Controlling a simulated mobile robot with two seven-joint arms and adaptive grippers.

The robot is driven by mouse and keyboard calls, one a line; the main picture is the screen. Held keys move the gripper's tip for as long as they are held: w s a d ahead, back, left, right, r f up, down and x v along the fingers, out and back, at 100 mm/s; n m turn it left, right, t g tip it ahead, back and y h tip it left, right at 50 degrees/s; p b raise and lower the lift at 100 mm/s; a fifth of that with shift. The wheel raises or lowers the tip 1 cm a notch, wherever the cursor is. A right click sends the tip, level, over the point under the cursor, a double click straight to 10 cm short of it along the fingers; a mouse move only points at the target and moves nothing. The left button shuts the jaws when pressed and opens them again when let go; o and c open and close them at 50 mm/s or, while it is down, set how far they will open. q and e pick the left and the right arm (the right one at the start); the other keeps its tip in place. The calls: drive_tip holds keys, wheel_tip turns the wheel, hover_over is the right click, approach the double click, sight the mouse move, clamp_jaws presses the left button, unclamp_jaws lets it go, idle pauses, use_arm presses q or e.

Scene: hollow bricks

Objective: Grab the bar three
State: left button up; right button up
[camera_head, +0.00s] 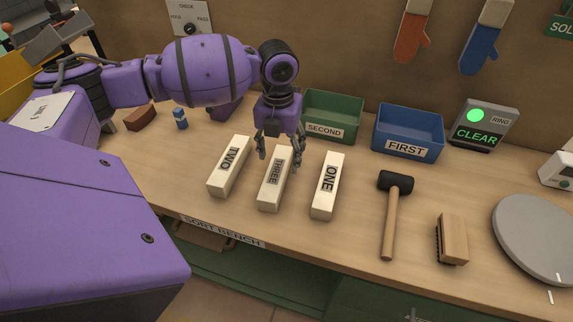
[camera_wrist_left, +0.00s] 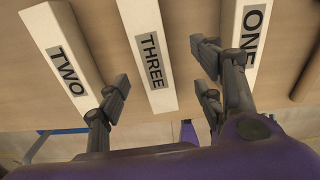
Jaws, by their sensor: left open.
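The white bar labelled THREE (camera_head: 273,184) lies on the bench between the bar TWO (camera_head: 230,167) on its left and the bar ONE (camera_head: 326,187) on its right. My left gripper (camera_head: 279,160) is over the far part of bar THREE, pointing down, its fingers apart on either side of the bar. In the left wrist view, bar THREE (camera_wrist_left: 147,50) runs between the open fingers, with bar TWO (camera_wrist_left: 64,50) and bar ONE (camera_wrist_left: 247,40) at the sides. I cannot tell the exact height of the fingertips above the bench. My right gripper is not in view.
A green bin marked SECOND (camera_head: 332,114) and a blue bin marked FIRST (camera_head: 407,131) stand behind the bars. A mallet (camera_head: 392,215), a brush (camera_head: 452,238) and a grey disc (camera_head: 535,235) lie to the right. A sign reading CLEAR (camera_head: 477,132) stands at the back.

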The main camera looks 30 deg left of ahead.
sight(276, 171)
use_arm(q)
drive_tip(key=shift+s+a+f, duration=0.1)
drive_tip(key=shift+s+f, duration=0.05)
drive_tip(key=shift+f, duration=0.45)
drive_tip(key=shift+s+a+f, duration=0.1)
drive_tip(key=shift+s+f, duration=0.05)
drive_tip(key=shift+f, duration=0.4)
drive_tip(key=shift+s+f, duration=0.2)
drive_tip(key=f, duration=0.4)
drive_tip(key=shift+w+a, duration=0.15)
drive_tip(key=shift+a, duration=0.1)
drive_tip(key=shift+f, duration=0.35)
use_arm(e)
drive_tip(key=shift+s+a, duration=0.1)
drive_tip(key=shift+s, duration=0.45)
use_arm(q)
drive_tip(key=shift+c, duration=0.5)
drive_tip(key=c, duration=1.2)
drive_tip(key=shift+c, duration=1)
clamp_jaws()
